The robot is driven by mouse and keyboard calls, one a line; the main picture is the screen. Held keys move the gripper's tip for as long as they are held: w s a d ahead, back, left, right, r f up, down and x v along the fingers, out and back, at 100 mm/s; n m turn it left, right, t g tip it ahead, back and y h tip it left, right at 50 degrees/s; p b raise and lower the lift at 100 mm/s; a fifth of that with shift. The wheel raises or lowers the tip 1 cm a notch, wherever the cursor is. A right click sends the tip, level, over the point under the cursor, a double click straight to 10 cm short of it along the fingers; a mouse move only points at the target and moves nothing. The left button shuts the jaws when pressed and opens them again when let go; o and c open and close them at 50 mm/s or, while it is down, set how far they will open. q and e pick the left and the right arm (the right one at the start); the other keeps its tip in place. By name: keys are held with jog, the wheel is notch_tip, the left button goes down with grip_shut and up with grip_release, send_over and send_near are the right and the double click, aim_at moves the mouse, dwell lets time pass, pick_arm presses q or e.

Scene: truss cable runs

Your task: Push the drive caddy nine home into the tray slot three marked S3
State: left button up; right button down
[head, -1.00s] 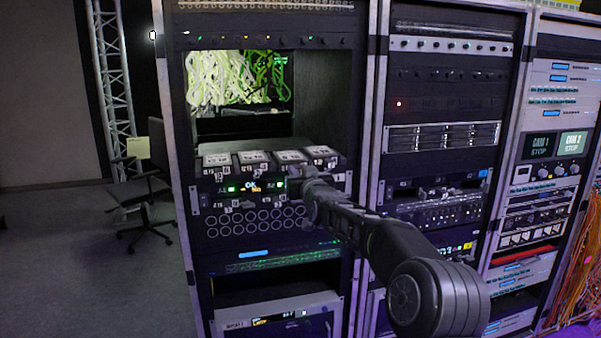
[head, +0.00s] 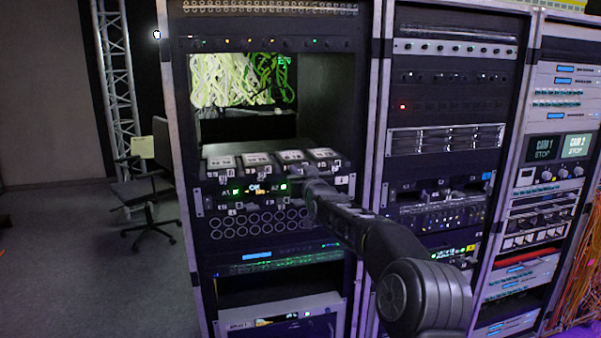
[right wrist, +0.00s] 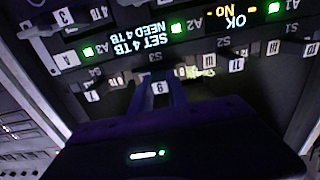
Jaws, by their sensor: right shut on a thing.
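My right gripper (right wrist: 165,100) is shut on the front of a drive caddy marked 9 (right wrist: 159,87) in the right wrist view, which sees the rack upside down. The mark S3 (right wrist: 155,57) is on the tray front, right by the caddy's label. How deep the caddy sits in the slot cannot be told. In the head view my right gripper (head: 311,183) is at the right part of the tray front (head: 225,190) and hides the caddy. My left gripper is not in view.
Several labelled units (head: 257,160) lie on top of the tray. A dark recess with green cables (head: 235,80) is above.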

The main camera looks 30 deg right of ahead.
jog(key=shift+w+d+r, duration=0.1)
jog(key=shift+w+d, duration=0.05)
jog(key=shift+w, duration=0.35)
jog(key=c, duration=1.3)
grip_release()
jog(key=shift+c, duration=0.2)
jog(key=shift+o, duration=0.7)
jog(key=shift+f, duration=0.2)
jog(key=shift+s, duration=0.25)
jog(key=b+v, duration=0.3)
jog(key=v, duration=0.4)
